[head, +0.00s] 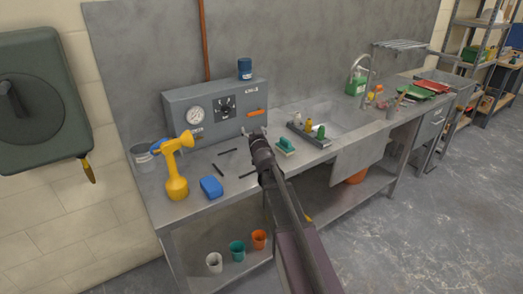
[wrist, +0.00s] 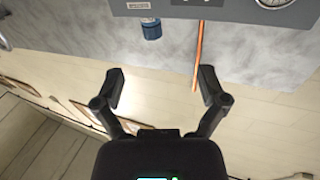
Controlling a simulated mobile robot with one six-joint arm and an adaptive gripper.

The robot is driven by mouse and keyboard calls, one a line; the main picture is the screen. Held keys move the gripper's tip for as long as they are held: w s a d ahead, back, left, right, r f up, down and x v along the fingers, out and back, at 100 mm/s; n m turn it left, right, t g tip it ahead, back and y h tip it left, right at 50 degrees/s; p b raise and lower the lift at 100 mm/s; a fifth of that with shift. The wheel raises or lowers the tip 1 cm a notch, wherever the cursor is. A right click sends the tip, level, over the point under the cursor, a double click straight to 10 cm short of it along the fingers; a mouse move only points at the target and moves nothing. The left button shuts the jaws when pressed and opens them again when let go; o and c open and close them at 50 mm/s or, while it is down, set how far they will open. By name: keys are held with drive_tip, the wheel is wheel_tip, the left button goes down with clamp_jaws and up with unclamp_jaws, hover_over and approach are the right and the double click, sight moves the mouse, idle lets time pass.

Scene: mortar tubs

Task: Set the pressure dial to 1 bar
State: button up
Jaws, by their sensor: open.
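A grey control box (head: 215,112) stands on the steel bench against the back panel. Its front carries a round white gauge (head: 195,116), a black dial with a pointer knob (head: 225,107) and an orange lever (head: 254,112). The readings are too small to tell. My gripper (head: 256,132) is in front of and below the box's right end, apart from the dial. In the wrist view my gripper (wrist: 161,82) is open, with nothing between its fingers. That view seems upside down: part of the box (wrist: 225,10) and the gauge (wrist: 274,2) show at its top edge; the dial does not show.
A blue jar (head: 245,68) stands on the box. A yellow spray bottle (head: 176,170), a blue sponge (head: 211,187), a grey bucket (head: 142,157) and dark rods (head: 225,151) are on the bench left of my arm. A green-handled brush (head: 285,146) and a tray (head: 309,136) are to the right.

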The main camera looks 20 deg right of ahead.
drive_tip(key=s+d+f+m+g+h+p, duration=0.1)
drive_tip(key=s+f+g+h, duration=0.1)
drive_tip(key=s+f+g, duration=0.2)
drive_tip(key=shift+s+d+f+m+g, duration=0.2)
drive_tip(key=shift+s+f+m+g, duration=0.15)
drive_tip(key=shift+s+f, duration=0.55)
drive_tip(key=shift+s+r, duration=0.1)
drive_tip(key=s+a+f+n+g+y+p, duration=0.1)
drive_tip(key=s+g, duration=0.3)
drive_tip(key=s, duration=0.6)
drive_tip(key=s+a+f+n+g+y+p, duration=0.1)
drive_tip(key=s+a+f+g, duration=0.3)
drive_tip(key=s, duration=0.6)
drive_tip(key=s+a+f+n+g+y+p, duration=0.1)
drive_tip(key=s+a+f+g+p, duration=0.1)
drive_tip(key=s+g, duration=0.4)
drive_tip(key=s+f, duration=0.1)
drive_tip(key=s, duration=0.3)
drive_tip(key=shift+a+f, duration=0.25)
